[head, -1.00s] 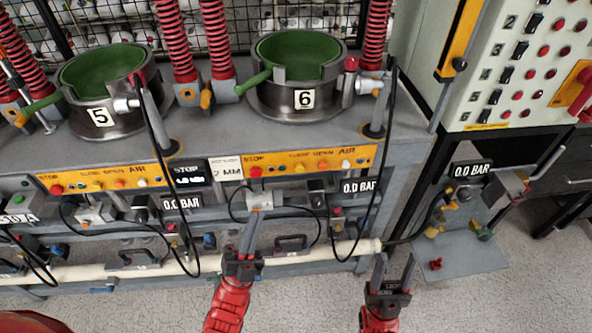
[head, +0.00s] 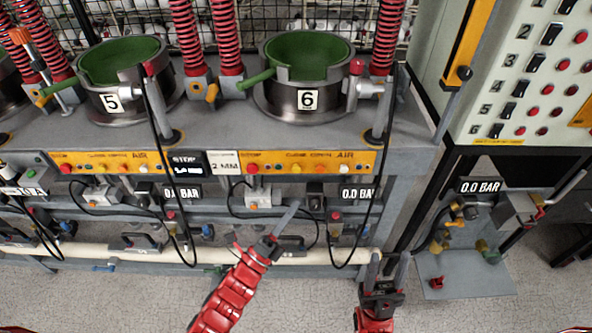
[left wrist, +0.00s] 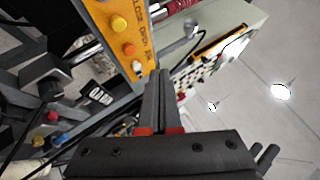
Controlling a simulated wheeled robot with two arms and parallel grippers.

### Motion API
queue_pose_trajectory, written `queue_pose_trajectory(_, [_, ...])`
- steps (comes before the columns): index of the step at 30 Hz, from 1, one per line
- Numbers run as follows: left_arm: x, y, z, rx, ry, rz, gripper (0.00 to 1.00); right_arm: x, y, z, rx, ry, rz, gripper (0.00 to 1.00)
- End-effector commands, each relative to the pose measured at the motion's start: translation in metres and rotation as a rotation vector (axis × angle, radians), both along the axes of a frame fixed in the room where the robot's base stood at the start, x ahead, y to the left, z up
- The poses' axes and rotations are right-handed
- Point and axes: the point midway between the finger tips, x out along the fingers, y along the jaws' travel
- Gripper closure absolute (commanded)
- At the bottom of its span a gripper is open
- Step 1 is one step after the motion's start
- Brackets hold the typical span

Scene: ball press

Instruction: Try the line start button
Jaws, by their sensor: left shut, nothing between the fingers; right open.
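No button carries a readable line start label. Under press 6, the orange panel (head: 310,163) has a red button (head: 252,168) at its left and yellow, orange and white buttons further right. It also shows in the left wrist view (left wrist: 117,30), up and left of the fingers. A small grey box (head: 257,195) with an orange button hangs below the panel. My left gripper (head: 291,212) is shut and empty, below the panel and right of that box, tilted up to the right; its fingers show in the left wrist view (left wrist: 160,80). My right gripper (head: 389,260) is open and empty, lower right.
Presses 5 (head: 122,104) and 6 (head: 308,99) stand on the grey bench. Black hoses hang before the panels. A cream pipe (head: 200,256) runs along the bench front. A switch cabinet (head: 500,60) stands at right. A 0.0 BAR stand (head: 465,275) is right of my right gripper.

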Motion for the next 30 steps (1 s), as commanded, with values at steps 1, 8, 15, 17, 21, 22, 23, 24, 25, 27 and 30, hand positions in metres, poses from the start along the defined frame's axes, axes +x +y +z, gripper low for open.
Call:
queue_pose_trajectory(1, [0.004,0.0,0.001,0.0,0.0,0.0,1.0,0.0,0.0,0.001,0.0,0.0,0.0,0.5])
queue_pose_trajectory(8, [0.033,0.0,0.002,-0.001,0.0,0.001,1.0,0.0,0.0,0.006,0.0,0.0,0.0,0.5])
queue_pose_trajectory(15, [0.065,-0.001,-0.003,-0.001,-0.004,-0.001,1.0,0.0,0.0,-0.002,0.0,0.0,0.0,0.5])
queue_pose_trajectory(17, [0.071,-0.001,-0.002,-0.003,-0.004,-0.001,1.0,0.0,0.0,-0.006,0.0,0.0,0.0,0.5])
queue_pose_trajectory(21, [0.081,0.0,0.0,-0.003,-0.002,0.0,1.0,0.0,0.0,-0.01,0.0,0.0,0.0,0.5])
queue_pose_trajectory(22, [0.082,0.0,0.0,-0.003,-0.002,0.0,1.0,0.0,0.0,-0.011,0.0,0.0,0.0,0.5])
queue_pose_trajectory(23, [0.083,0.0,0.0,-0.002,-0.001,0.0,1.0,0.0,0.0,-0.011,0.0,0.0,0.0,0.5])
queue_pose_trajectory(24, [0.084,0.0,0.0,-0.002,-0.001,0.0,1.0,0.0,0.0,-0.011,0.0,0.0,0.0,0.5])
queue_pose_trajectory(25, [0.084,0.0,0.0,-0.002,-0.001,0.0,1.0,0.0,0.0,-0.011,0.0,0.0,0.0,0.5])
queue_pose_trajectory(27, [0.085,0.0,0.0,-0.002,0.0,0.0,1.0,0.0,0.0,-0.011,0.0,0.0,0.0,0.5])
queue_pose_trajectory(30, [0.085,0.0,0.001,-0.002,0.0,0.0,1.0,0.0,0.0,-0.011,0.0,0.0,0.0,0.5])
